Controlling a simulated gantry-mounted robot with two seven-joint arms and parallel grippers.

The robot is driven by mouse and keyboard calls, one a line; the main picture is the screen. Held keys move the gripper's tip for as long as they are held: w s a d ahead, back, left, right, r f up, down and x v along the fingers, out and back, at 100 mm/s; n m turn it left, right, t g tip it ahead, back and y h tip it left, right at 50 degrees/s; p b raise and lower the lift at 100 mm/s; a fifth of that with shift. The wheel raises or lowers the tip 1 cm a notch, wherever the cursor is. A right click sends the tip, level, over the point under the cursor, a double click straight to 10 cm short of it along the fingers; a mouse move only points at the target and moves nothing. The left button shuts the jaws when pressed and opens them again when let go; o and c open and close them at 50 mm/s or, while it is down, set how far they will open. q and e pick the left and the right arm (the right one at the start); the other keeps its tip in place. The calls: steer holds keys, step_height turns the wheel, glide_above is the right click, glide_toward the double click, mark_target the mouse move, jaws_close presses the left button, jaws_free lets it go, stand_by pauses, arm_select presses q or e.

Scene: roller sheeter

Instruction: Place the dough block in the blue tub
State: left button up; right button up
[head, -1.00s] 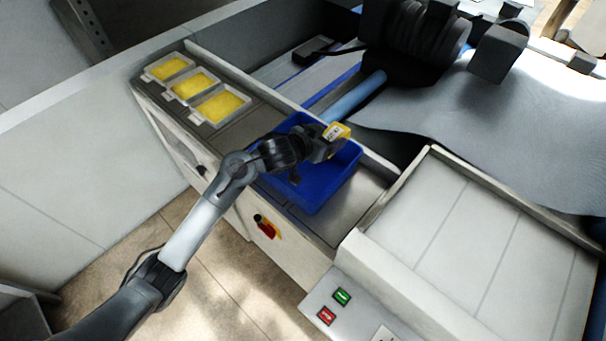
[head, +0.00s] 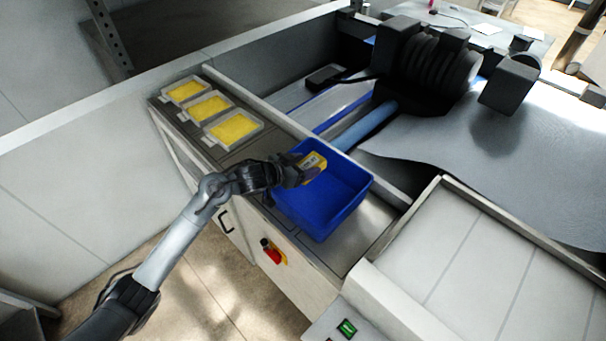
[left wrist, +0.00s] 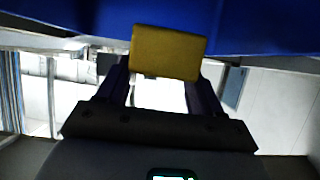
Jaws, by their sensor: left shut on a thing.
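How far the block is above the tub floor is hard to tell. My right gripper is not in view.
Trays with yellow contents (head: 233,128) stand in a row left of the tub. A blue-grey roller (head: 365,126) lies behind it. A raised white panel (head: 470,250) is at the right. A red and yellow switch (head: 273,252) is on the front face.

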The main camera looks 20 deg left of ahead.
arm_select(q)
steer(key=shift+a+f, duration=0.1)
steer(key=shift+f, duration=1.95)
steer(key=shift+f, duration=0.1)
steer(key=shift+f, duration=0.5)
steer(key=o, duration=1.2)
steer(key=shift+o, duration=0.2)
